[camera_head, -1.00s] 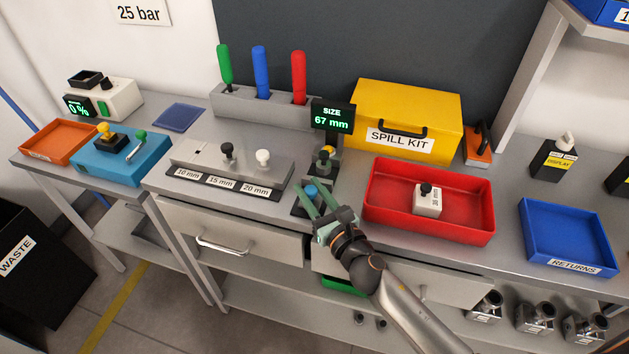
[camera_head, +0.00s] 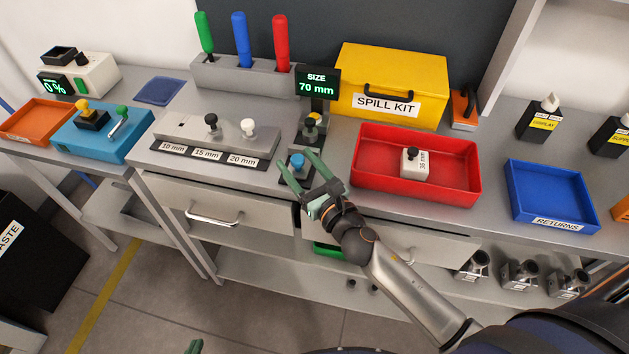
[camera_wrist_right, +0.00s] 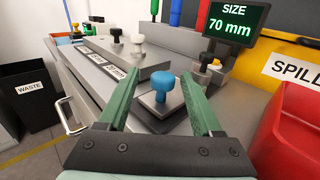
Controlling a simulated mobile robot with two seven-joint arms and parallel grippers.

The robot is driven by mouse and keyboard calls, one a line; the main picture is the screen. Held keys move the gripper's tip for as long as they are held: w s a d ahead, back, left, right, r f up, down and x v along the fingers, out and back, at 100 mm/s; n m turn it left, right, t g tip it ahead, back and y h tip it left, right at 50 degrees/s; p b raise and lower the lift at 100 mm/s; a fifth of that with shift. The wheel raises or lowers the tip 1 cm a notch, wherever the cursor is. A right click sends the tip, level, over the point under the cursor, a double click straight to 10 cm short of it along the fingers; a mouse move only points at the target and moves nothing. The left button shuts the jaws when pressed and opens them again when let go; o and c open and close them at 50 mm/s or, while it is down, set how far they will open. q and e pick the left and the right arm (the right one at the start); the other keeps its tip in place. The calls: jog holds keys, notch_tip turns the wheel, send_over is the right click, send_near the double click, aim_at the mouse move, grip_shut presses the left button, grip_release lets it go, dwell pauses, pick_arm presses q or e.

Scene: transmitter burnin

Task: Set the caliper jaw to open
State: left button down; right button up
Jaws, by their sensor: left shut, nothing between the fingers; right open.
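The caliper stand has a dark screen (camera_head: 317,84) reading SIZE 70 mm, with a black-and-yellow jaw part (camera_head: 311,124) below it. In front is a blue knob (camera_head: 297,161) on a dark base plate, also clear in the right wrist view (camera_wrist_right: 163,83). My right gripper (camera_head: 294,159) is open, its green fingers on either side of the blue knob. In the right wrist view (camera_wrist_right: 160,92) the fingers look apart from the knob; exact contact is hard to tell. Only a green tip of my left gripper (camera_head: 195,346) shows at the bottom edge, shut and empty.
A grey block with black and white knobs and 10, 15 and 20 mm labels (camera_head: 205,155) lies left of the knob. A red tray (camera_head: 460,190) holding a small white block (camera_head: 414,166) stands right. The yellow spill kit (camera_head: 400,70) is behind.

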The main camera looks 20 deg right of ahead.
jog(key=s+d+b, duration=0.2)
jog(key=s, duration=0.9)
jog(key=shift+s+b, duration=0.2)
jog(key=shift+b, duration=0.15)
jog(key=shift+d, duration=0.1)
